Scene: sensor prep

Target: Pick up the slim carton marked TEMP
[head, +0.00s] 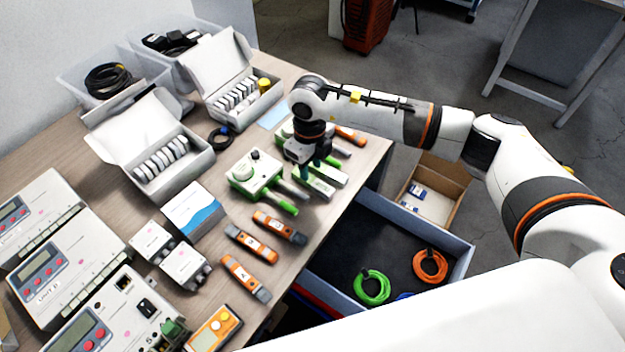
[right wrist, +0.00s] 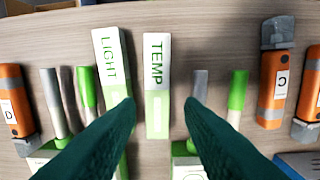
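The slim carton marked TEMP (right wrist: 157,85) is white above and pale green below, and lies on the wooden table. It also shows in the head view (head: 314,185), partly below my right gripper. A similar carton marked LIGHT (right wrist: 113,75) lies beside it, slightly tilted, with a narrow gap between them. My right gripper (right wrist: 159,104) is open and empty. Its teal fingers appear on either side of the TEMP carton, the left one overlapping LIGHT's edge in the picture. In the head view the right gripper (head: 312,168) is over the cartons. My left gripper is not in view.
Green-and-white devices with probes (head: 258,175) lie close to the cartons. Several orange handhelds (head: 280,227) lie nearer. Open white boxes (head: 165,150) stand to the left. The table edge is just right of the cartons, with a blue-rimmed bin (head: 450,262) beyond and below.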

